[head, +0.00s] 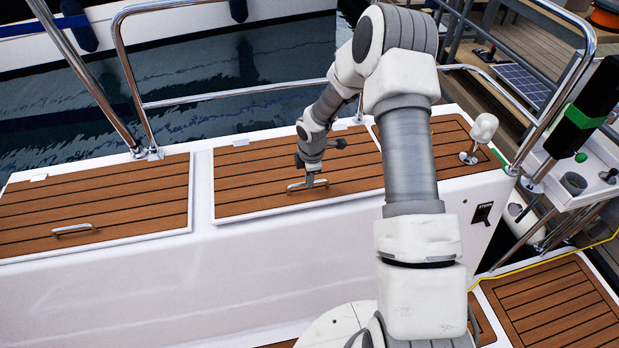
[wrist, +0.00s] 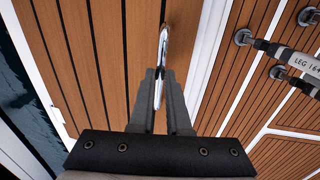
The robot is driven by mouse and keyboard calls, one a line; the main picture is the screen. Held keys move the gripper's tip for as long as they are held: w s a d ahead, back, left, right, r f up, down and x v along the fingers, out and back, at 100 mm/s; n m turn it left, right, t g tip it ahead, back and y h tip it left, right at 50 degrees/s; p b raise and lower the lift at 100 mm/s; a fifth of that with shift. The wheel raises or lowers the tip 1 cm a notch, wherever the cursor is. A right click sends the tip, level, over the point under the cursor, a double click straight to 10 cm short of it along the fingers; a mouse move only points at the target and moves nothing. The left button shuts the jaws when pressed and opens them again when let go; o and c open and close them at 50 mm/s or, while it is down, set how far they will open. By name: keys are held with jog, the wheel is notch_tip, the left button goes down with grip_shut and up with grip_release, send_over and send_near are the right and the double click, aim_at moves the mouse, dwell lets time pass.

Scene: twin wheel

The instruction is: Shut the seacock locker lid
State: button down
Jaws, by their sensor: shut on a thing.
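The teak-planked locker lid (head: 250,175) in the middle of the white bench lies down, flat or nearly so, in the head view. I cannot tell whether it is fully seated. No label shows that it is the seacock locker. Its metal bar handle (head: 296,186) is near the front edge. My gripper (head: 309,180) is shut on this handle, from above. In the wrist view, the handle (wrist: 162,45) runs between the fingertips of my gripper (wrist: 160,75), above the lid's planks (wrist: 105,70). The fingers hide part of the handle.
Another teak lid (head: 95,205) with its own handle lies flat at the left. A smaller teak panel (head: 450,145) is at the right, near a white-knobbed lever (head: 478,135). Steel rails (head: 235,97) run behind the bench, with water (head: 240,60) beyond.

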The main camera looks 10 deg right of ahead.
jog(key=shift+s+f+b, duration=0.2)
jog(key=shift+f+b, duration=0.3)
jog(key=shift+f, duration=0.35)
jog(key=shift+r, duration=0.2)
jog(key=c, duration=0.9)
grip_release()
jog(key=shift+r, duration=0.15)
jog(key=s+r+p, duration=0.1)
jog(key=r, duration=0.4)
jog(key=r+p, duration=0.1)
jog(key=r, duration=0.5)
jog(key=s+r+p, duration=0.1)
jog(key=r+p, duration=0.1)
jog(key=r, duration=0.4)
jog(key=shift+s, duration=0.3)
